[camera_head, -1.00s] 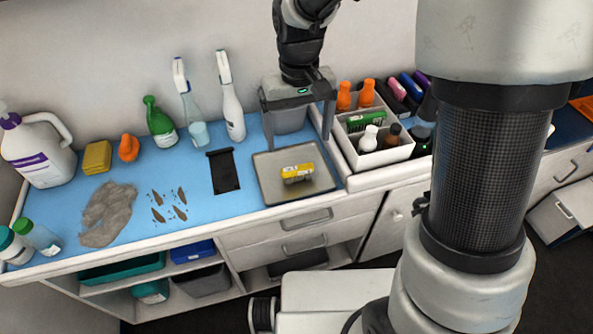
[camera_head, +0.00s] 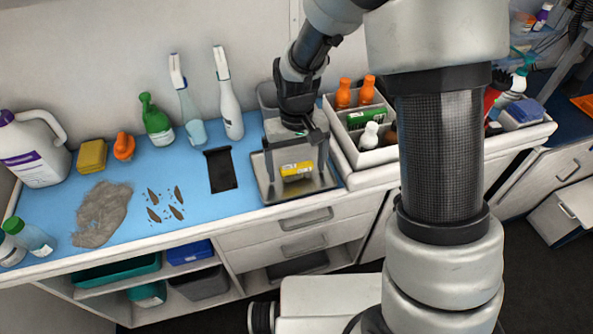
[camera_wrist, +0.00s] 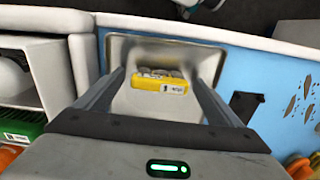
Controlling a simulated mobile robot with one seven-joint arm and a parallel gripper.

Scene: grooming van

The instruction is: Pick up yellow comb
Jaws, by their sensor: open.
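The yellow comb (camera_head: 296,169) lies on a grey metal tray (camera_head: 318,186) on the blue counter. It looks like a short yellow block with a white label. In the wrist view the yellow comb (camera_wrist: 160,85) lies between and beyond my two fingers, with greyish detail along its far side. My gripper (camera_head: 296,176) is open above the tray, one finger on each side of the comb. It also shows in the wrist view (camera_wrist: 160,80), with nothing held between the fingers. The exact height of the fingertips over the tray is hard to tell.
A white divided caddy (camera_head: 372,157) with bottles stands just right of the tray. A black flat piece (camera_head: 221,170) lies to the left. Spray bottles (camera_head: 229,105) stand behind. A grey hair clump (camera_head: 103,212) and dark clippings lie further left on the blue mat.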

